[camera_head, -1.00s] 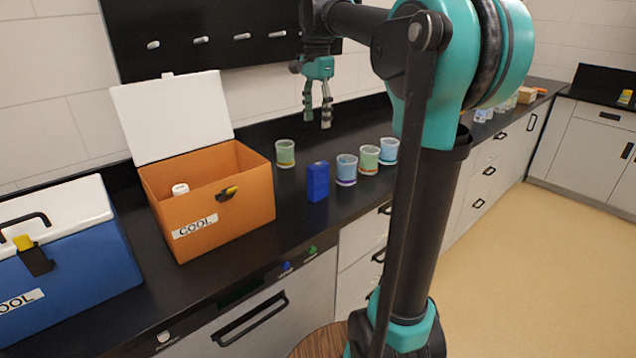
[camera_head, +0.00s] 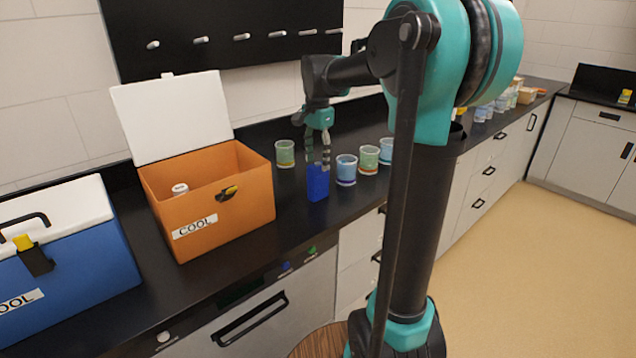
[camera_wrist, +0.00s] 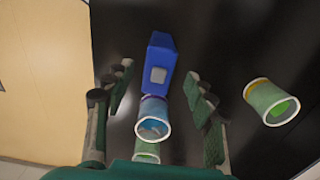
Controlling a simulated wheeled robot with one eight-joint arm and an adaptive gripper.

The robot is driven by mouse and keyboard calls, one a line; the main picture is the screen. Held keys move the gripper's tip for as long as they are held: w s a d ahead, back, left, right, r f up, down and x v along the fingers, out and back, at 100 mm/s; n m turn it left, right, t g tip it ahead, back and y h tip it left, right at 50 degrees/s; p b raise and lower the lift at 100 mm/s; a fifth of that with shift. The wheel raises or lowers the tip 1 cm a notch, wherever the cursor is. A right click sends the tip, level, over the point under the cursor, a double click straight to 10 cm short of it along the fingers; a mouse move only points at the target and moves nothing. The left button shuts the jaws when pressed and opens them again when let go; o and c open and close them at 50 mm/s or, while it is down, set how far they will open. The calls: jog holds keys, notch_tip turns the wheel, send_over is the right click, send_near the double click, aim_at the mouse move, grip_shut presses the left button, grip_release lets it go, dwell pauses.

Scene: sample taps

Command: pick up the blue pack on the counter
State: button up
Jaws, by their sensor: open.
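The blue pack (camera_head: 318,184) stands upright on the black counter (camera_head: 262,238), to the right of the orange box. My gripper (camera_head: 318,166) points down over the pack, and its fingers overlap the pack's upper part in the head view. In the wrist view the pack (camera_wrist: 161,62) shows between and beyond the open fingers of my gripper (camera_wrist: 160,92). Nothing is held. I cannot tell whether a finger touches the pack.
An open orange box (camera_head: 215,222) with a white-capped item (camera_head: 180,189) inside stands left of the pack. A blue cooler (camera_head: 75,262) is farther left. A blue cup (camera_head: 346,171) stands close right of the pack; a green cup (camera_head: 285,154) stands behind left.

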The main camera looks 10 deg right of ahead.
aim_at(318, 165)
jog(key=shift+f, duration=2)
jog(key=shift+c, duration=0.5)
jog(key=shift+s, duration=0.1)
grip_shut()
